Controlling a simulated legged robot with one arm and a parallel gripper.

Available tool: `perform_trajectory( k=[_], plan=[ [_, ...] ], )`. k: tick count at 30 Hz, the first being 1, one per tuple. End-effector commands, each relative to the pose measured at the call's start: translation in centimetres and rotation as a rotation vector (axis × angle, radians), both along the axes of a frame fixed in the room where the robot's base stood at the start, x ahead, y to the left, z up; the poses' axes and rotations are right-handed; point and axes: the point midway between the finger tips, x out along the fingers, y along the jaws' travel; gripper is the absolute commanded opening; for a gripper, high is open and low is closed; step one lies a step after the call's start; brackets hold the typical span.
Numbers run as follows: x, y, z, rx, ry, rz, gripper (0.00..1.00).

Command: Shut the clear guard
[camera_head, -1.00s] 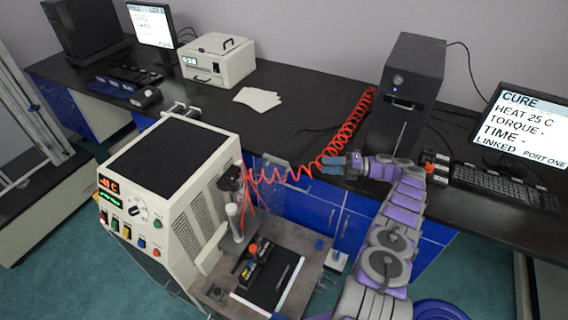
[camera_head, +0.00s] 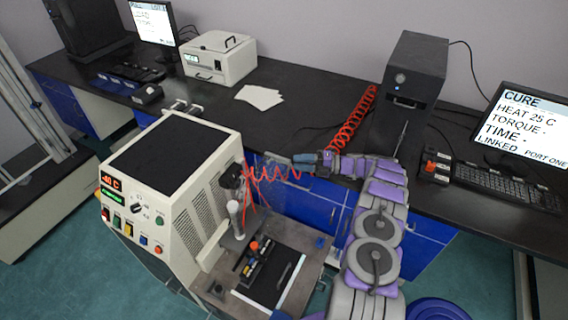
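The rheometer (camera_head: 175,165) is a cream-coloured machine with a black top, a red display and coloured buttons. Its work platform (camera_head: 305,268) is at its right side, with a black plate and small parts on it. The clear guard (camera_head: 268,168) is hard to make out; a faint see-through panel seems to stand at the back of the platform, behind the red coiled hose. My gripper (camera_head: 304,159) is at the right of this panel, with its fingertips pointing left. It is too small to tell whether the fingers are open or touch the panel.
The black bench (camera_head: 330,110) with blue cabinets runs behind the machine. A black computer tower (camera_head: 414,75), a monitor (camera_head: 525,130) and a keyboard (camera_head: 510,180) are at the right. A red coiled hose (camera_head: 350,120) crosses near my gripper. White papers (camera_head: 260,96) lie on the bench.

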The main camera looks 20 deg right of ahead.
Motion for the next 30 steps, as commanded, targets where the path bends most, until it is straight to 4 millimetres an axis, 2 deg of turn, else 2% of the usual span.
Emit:
perform_trajectory(
  k=[3,9,15,23,30],
  plan=[
    [1.0,2.1,-0.2,0.004,0.001,0.004,0.38],
    [2.4,4.5,-0.2,0.003,0.001,0.002,0.38],
    [3.0,5.5,-0.1,0.003,0.001,0.001,0.38],
    [3.1,5.6,-0.1,0.003,0.001,0.0,0.38],
    [3.1,5.6,-0.1,0.003,0.001,0.0,0.17]
  ],
)
